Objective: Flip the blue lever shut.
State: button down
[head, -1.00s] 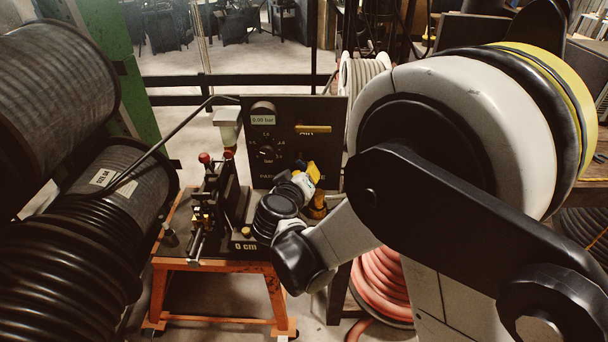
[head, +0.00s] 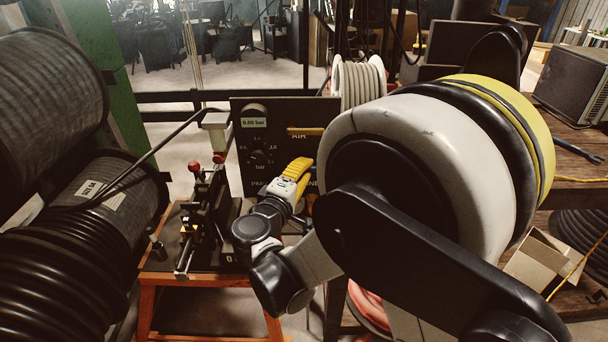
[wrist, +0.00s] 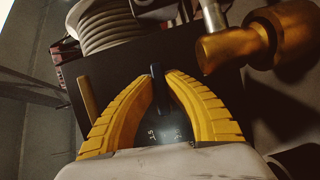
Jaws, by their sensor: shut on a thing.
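A narrow dark-blue piece (wrist: 157,74), which looks like the blue lever, stands between my fingertips in the wrist view. My gripper (wrist: 159,78) has its two yellow ribbed fingers closed in on it from both sides. The lever's lower part and its pivot are hard to make out. In the head view my gripper (head: 305,162) is in front of the right part of the black air panel (head: 243,172); the lever cannot be made out there.
A brass fitting (wrist: 243,45) is close to my right finger in the wrist view. A hose reel (head: 360,82) stands behind. The crimping machine (head: 200,215) is left of my arm.

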jog(key=shift+r+n, duration=0.15)
jog(key=shift+n, duration=0.35)
jog(key=c, duration=1.4)
grip_release()
jog(key=v, duration=1.2)
jog(key=shift+f, duration=0.25)
